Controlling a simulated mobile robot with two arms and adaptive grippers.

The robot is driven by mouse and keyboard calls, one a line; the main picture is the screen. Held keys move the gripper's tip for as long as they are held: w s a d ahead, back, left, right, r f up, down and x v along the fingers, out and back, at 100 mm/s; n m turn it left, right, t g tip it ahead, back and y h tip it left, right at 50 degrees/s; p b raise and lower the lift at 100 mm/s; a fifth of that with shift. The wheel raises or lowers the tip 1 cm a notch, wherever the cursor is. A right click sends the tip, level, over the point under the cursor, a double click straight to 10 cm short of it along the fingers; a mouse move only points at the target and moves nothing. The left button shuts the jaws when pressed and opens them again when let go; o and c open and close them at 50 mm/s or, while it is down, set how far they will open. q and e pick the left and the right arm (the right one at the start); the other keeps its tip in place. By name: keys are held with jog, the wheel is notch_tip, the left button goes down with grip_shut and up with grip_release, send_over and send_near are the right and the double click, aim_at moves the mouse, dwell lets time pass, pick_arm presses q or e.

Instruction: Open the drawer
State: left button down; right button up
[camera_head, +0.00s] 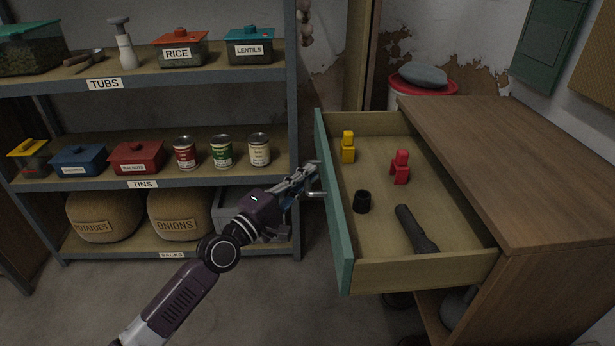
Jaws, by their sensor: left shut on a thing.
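The drawer (420,272) of the brown wooden cabinet (545,190) stands pulled far out toward the left. Its teal front panel (334,205) faces left. My left gripper (312,181) is at the outer face of that panel, shut on the metal drawer handle (317,194), which its fingers partly hide. Inside the drawer lie a yellow block-like figure (348,148), a red one (400,168), a small black cup-like object (362,202) and a black flashlight (416,229). My right gripper is not in view.
A grey shelf unit (296,110) at the left holds tubs, tins and sacks; its right post is close behind my left gripper. A white bucket with a red lid (425,88) stands behind the drawer. Floor (285,300) in front is clear.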

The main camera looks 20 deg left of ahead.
pick_arm(q)
jog(key=c, duration=2)
grip_release()
jog(key=v, duration=1.2)
